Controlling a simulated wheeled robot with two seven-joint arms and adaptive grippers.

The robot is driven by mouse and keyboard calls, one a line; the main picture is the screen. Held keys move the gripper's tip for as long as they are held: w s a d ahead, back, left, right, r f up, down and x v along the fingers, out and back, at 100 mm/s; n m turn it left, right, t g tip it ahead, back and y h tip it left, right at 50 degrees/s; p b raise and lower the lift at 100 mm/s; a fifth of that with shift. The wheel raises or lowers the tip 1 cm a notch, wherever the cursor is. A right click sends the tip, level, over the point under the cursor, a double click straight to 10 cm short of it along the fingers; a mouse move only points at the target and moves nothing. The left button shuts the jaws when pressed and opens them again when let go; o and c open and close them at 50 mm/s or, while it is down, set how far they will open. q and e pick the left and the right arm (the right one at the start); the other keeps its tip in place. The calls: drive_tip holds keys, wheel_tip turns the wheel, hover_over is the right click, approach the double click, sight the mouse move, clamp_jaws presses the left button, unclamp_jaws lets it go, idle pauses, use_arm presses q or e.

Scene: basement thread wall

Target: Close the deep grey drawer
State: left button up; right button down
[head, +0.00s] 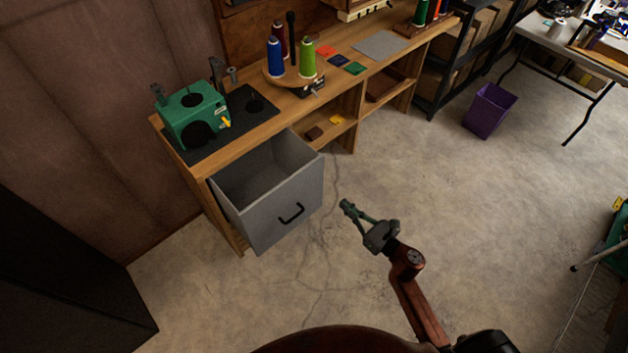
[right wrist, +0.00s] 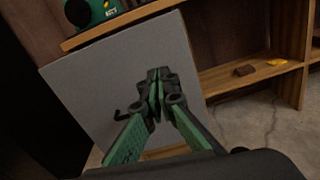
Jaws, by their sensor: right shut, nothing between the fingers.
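The deep grey drawer (head: 268,216) is pulled well out of the wooden workbench at its left end, and its inside looks empty. A black handle (head: 292,213) is on its front. In the right wrist view the grey drawer front (right wrist: 85,90) fills the left and middle, with the handle partly hidden behind my fingers. My right gripper (head: 345,205) is shut and empty, to the right of the drawer front and apart from it in the head view. Its fingertips (right wrist: 158,75) point toward the front in the wrist view. My left gripper is not in view.
The wooden bench (head: 345,95) carries a green machine (head: 194,112) and a round stand of thread spools (head: 295,72). Open shelves (head: 330,128) are right of the drawer. A purple bin (head: 489,110) stands farther right. The concrete floor before the drawer is clear.

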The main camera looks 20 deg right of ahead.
drive_tip(key=r+n, duration=0.1)
drive_tip(key=b, duration=0.1)
approach(310, 173)
drive_tip(key=x, duration=0.5)
drive_tip(key=shift+w+f, duration=0.2)
drive_tip(key=shift+w, duration=0.05)
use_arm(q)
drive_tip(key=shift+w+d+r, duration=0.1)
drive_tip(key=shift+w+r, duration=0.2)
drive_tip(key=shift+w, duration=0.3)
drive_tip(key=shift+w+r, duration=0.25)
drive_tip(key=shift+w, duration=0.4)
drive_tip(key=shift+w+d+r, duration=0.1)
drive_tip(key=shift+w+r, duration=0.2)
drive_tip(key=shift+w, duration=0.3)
use_arm(e)
drive_tip(key=shift+w+a, duration=0.3)
drive_tip(key=shift+w, duration=0.3)
